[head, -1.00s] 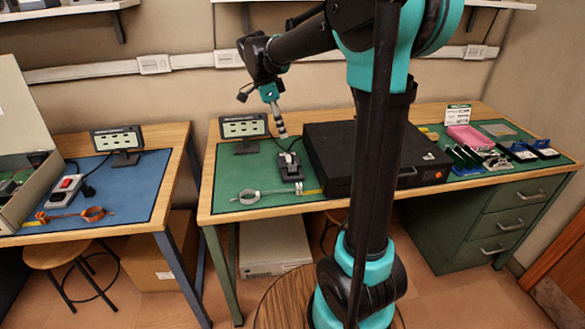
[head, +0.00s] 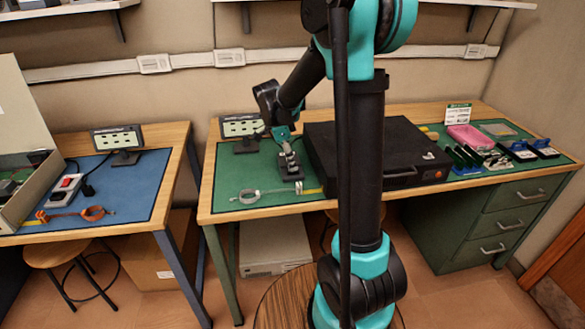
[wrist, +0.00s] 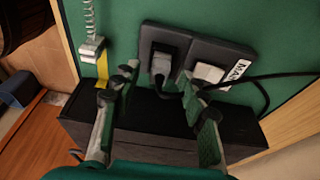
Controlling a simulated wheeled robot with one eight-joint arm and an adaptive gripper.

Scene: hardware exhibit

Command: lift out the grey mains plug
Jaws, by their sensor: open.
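A dark socket block (wrist: 192,45) lies on the green mat, with a white label at one end in the wrist view. A grey plug (wrist: 161,65) with a dark cable sits in it. A lighter, whitish plug (wrist: 208,73) sits beside it, nearer the label. My gripper (wrist: 160,77) is open and empty, its fingers either side of the grey plug in this view. The right fingertip overlaps the edge of the whitish plug; I cannot tell whether it touches. In the head view my gripper (head: 288,158) is just over the block (head: 291,186) and hides most of the plugs.
A large black case (head: 370,150) stands right of the block, close to my gripper. A small display (head: 240,127) stands behind it on the left. A grey strap (head: 262,192) lies in front. Black cables run beside the plugs.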

